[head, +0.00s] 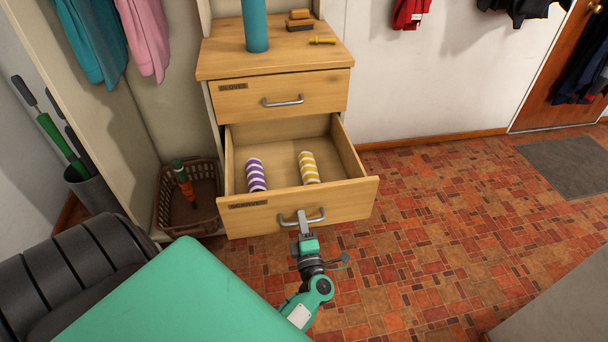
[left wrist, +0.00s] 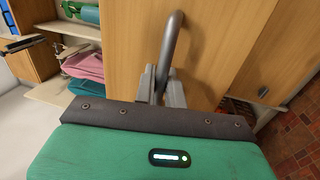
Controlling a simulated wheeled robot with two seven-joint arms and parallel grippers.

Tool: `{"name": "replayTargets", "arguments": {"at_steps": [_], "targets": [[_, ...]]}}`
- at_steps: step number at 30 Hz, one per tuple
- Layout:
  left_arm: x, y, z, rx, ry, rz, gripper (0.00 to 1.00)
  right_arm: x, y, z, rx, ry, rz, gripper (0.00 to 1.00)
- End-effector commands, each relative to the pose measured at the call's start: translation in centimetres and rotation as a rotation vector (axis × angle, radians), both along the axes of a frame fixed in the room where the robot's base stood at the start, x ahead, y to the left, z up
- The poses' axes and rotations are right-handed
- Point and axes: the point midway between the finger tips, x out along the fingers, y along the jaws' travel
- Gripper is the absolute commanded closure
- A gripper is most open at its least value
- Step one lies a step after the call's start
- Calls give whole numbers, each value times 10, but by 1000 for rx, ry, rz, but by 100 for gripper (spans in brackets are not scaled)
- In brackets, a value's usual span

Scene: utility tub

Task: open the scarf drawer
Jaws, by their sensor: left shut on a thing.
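The lower drawer (head: 290,212) of the wooden dresser is pulled well out. A purple-striped roll (head: 256,175) and a yellow-striped roll (head: 308,167) lie inside it. Its small label is too blurred to read surely. My left gripper (head: 303,222) is shut on the metal drawer handle (head: 316,216) at the front. In the left wrist view, the grey fingers (left wrist: 162,85) are around the handle bar (left wrist: 173,40). The upper drawer (head: 285,97) is closed. My right gripper is not in view.
A blue cylinder (head: 255,25), brushes (head: 300,19) and a small yellow item (head: 322,41) are on the dresser top. A wicker basket (head: 188,195) stands left of the open drawer. The tiled floor (head: 450,220) to the right is clear.

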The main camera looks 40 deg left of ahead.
Motion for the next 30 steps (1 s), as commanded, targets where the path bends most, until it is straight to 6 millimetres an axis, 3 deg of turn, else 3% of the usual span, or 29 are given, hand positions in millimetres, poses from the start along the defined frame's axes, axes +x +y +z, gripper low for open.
{"name": "replayTargets", "arguments": {"at_steps": [9,22,23,25,30], "targets": [[-19,-20,0,-1,0,-1,100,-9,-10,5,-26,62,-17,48],[-20,-22,0,-1,-1,-1,100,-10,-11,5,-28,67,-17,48],[-20,-22,0,-1,-1,-1,83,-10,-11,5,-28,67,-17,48],[-20,-22,0,-1,-1,-1,71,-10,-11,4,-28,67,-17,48],[-20,-22,0,-1,-1,-1,71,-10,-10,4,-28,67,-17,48]]}}
